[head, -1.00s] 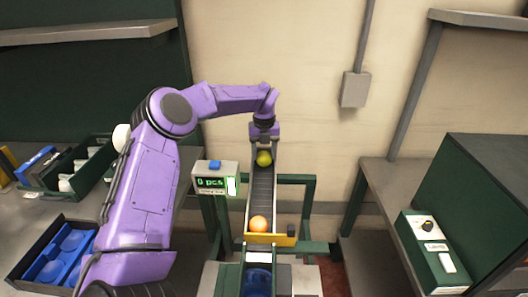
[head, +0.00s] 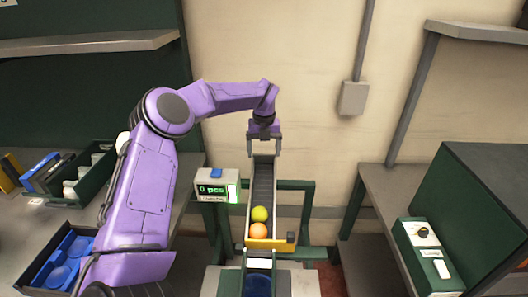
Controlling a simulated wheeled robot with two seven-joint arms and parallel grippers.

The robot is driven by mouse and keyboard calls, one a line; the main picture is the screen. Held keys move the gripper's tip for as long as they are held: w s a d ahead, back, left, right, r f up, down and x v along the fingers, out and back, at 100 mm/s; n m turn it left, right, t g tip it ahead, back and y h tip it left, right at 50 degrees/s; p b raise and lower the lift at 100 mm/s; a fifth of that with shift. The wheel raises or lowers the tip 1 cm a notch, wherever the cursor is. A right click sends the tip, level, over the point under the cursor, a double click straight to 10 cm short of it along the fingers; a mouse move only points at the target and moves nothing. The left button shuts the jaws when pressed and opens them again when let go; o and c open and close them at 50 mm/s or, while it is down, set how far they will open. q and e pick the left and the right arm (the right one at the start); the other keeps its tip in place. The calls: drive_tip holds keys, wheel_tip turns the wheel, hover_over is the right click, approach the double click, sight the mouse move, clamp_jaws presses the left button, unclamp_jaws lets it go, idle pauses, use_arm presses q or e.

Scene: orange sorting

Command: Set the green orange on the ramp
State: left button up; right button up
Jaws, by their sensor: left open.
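That orange lies against the yellow gate (head: 271,244) at the foot of the ramp. My left gripper (head: 264,153) is open and empty above the upper end of the ramp, its fingers pointing down. My right gripper is not in view.
A counter box (head: 217,185) reading "0 pcs" stands left of the ramp. A blue bin (head: 257,285) sits below the gate. A tray with blue cups (head: 62,262) is at the left, and a green-white control box (head: 429,254) is at the right.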

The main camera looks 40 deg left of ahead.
use_arm(q)
wheel_tip(320, 180, up, 5)
drive_tip(key=p, duration=0.3)
drive_tip(key=shift+f, duration=0.15)
idle(0.5)
